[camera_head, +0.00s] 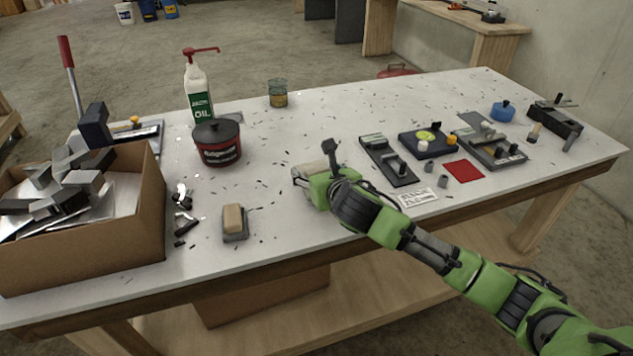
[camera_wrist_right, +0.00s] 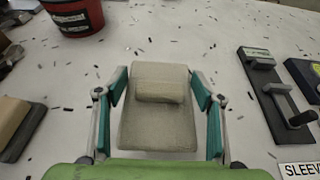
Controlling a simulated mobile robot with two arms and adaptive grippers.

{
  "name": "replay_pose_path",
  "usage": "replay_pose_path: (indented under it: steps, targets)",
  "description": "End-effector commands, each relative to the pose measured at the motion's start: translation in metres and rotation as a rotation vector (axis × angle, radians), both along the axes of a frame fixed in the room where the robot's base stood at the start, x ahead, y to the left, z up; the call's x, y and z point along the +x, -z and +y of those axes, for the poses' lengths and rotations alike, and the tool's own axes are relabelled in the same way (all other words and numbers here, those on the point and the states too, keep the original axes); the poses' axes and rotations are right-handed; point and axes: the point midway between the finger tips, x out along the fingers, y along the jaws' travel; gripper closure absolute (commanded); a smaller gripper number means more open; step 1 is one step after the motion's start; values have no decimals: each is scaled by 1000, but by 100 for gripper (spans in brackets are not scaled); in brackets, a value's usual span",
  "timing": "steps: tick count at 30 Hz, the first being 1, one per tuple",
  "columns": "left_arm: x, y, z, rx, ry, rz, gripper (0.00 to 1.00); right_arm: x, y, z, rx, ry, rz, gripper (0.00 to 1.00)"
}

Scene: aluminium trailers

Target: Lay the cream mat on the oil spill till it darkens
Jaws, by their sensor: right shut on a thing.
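The cream mat (camera_wrist_right: 155,118), greyish beige with a raised grip block on top, is between the fingers of my right gripper (camera_wrist_right: 158,105) in the wrist view. The fingers are closed on its two sides. In the head view the mat (camera_head: 306,170) shows just beyond my right gripper (camera_head: 318,183), low over or on the white bench top. I cannot tell whether it touches the bench. No oil spill shows in either view; whatever is under the mat is hidden. My left gripper is not in view.
Left of the mat stand a tan block on a grey base (camera_head: 233,222), a red-and-black tub (camera_head: 217,143) and a white oil bottle (camera_head: 198,90). A box of metal offcuts (camera_head: 85,250) is far left. Fixtures (camera_head: 388,160) and a red square (camera_head: 464,171) lie right. Dark chips litter the bench (camera_head: 310,115).

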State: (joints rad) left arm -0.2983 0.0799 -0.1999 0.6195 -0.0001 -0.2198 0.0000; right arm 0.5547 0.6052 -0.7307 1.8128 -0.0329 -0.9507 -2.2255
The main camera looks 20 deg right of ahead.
Motion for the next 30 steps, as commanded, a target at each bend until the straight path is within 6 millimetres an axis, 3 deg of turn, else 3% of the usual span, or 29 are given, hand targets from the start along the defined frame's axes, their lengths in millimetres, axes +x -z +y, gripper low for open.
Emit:
replay_pose_path:
  steps: [5, 12, 23, 24, 25, 30]
  targets:
    - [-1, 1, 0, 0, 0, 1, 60, 7, 9, -3, 0, 1, 0, 59]
    - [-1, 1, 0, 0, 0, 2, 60, 7, 41, -3, 0, -1, 2, 59]
    - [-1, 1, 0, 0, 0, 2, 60, 8, 44, -4, -2, -1, 0, 59]
    - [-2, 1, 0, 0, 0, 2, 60, 8, 44, -4, -2, -1, 0, 31]
    - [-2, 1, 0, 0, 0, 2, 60, 8, 44, -4, -2, -1, 0, 23]
    - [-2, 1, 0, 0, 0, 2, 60, 8, 44, -4, -1, 0, 0, 21]
